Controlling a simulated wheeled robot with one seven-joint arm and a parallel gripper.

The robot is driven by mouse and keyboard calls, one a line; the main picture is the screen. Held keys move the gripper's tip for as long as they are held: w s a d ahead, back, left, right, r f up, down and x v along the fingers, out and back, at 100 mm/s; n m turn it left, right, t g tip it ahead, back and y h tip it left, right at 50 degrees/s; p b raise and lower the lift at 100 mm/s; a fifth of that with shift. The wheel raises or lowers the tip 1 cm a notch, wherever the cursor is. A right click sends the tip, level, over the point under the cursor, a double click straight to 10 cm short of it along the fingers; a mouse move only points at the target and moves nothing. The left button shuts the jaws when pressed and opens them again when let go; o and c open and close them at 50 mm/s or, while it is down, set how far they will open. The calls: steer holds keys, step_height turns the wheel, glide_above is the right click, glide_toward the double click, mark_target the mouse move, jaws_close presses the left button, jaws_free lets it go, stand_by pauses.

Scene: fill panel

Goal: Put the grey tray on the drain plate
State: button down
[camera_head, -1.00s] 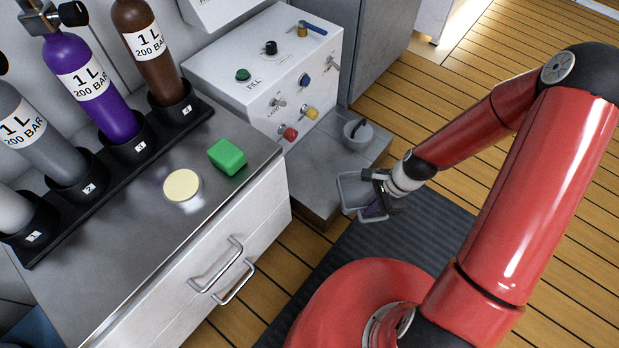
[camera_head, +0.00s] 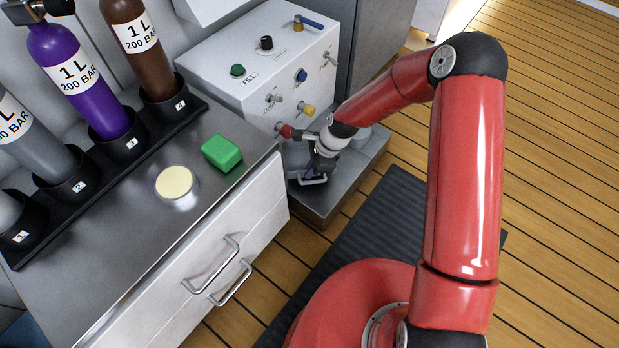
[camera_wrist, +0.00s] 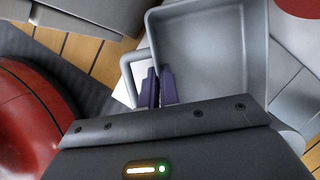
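The grey tray (camera_wrist: 203,50) is a shallow square pan with raised walls and a loop handle (camera_wrist: 128,70), seen at close range in the wrist view. My gripper (camera_wrist: 158,88) has its purple fingers close together on the tray's near left wall, by the handle. In the head view my gripper (camera_head: 315,174) holds the tray (camera_head: 297,157) over the low grey drain plate (camera_head: 325,205) in front of the panel. The arm and gripper hide part of the tray. I cannot tell whether the tray touches the plate.
The white fill panel (camera_head: 255,85) with knobs and valves stands right behind the tray; its red knob (camera_head: 285,130) is very close to my wrist. A white drawer cabinet (camera_head: 235,240) borders the plate on the left.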

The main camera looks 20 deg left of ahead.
step_height(320, 180, down, 5)
steer(key=shift+r+b, duration=0.2)
steer(key=shift+b, duration=0.3)
steer(key=shift+w+a+f, duration=0.1)
steer(key=shift+a+f, duration=0.1)
steer(key=shift+f, duration=0.05)
steer(key=shift+r, duration=0.1)
steer(key=c, duration=2.1)
jaws_free()
steer(key=o, duration=0.5)
steer(key=shift+c, duration=0.2)
